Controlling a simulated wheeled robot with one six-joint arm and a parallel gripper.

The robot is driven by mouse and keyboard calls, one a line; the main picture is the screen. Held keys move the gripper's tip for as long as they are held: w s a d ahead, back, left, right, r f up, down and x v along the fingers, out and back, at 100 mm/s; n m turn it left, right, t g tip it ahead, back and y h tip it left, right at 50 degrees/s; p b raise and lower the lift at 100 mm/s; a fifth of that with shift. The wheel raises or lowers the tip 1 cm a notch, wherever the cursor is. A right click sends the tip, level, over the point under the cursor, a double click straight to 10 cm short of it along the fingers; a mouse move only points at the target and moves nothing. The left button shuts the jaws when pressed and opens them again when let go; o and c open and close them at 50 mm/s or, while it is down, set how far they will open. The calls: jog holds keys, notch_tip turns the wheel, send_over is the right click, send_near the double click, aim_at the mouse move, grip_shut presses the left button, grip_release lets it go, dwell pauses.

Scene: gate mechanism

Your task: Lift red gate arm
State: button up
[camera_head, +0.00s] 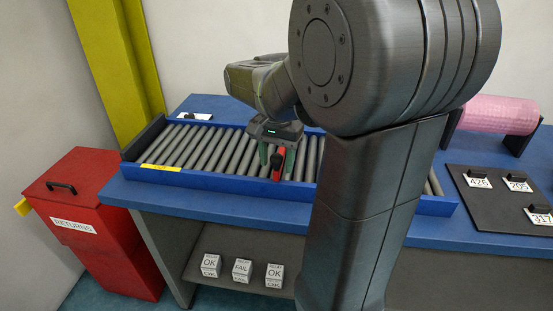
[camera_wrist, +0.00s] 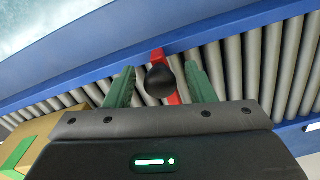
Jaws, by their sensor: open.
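The red gate arm (camera_head: 276,174) shows at the front side of the roller conveyor, with a dark knob (camera_head: 278,160) at its end. In the wrist view the red gate arm (camera_wrist: 157,55) runs behind the round black knob (camera_wrist: 160,81), which hides part of it. My gripper (camera_head: 276,166) points down over the conveyor with its green fingers apart. In the wrist view my gripper (camera_wrist: 160,67) has one finger on each side of the knob, with gaps visible on both sides. The far end of the gate arm is hidden.
The blue-railed roller conveyor (camera_head: 165,173) lies on a blue table (camera_head: 238,201). A cardboard box (camera_wrist: 40,132) shows beside my gripper in the wrist view. A red returns bin (camera_head: 85,185) stands left, a pink roll (camera_head: 497,114) right. Labelled cubes (camera_head: 242,270) sit on the shelf below.

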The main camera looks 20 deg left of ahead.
grip_shut()
jog(key=shift+r, duration=0.1)
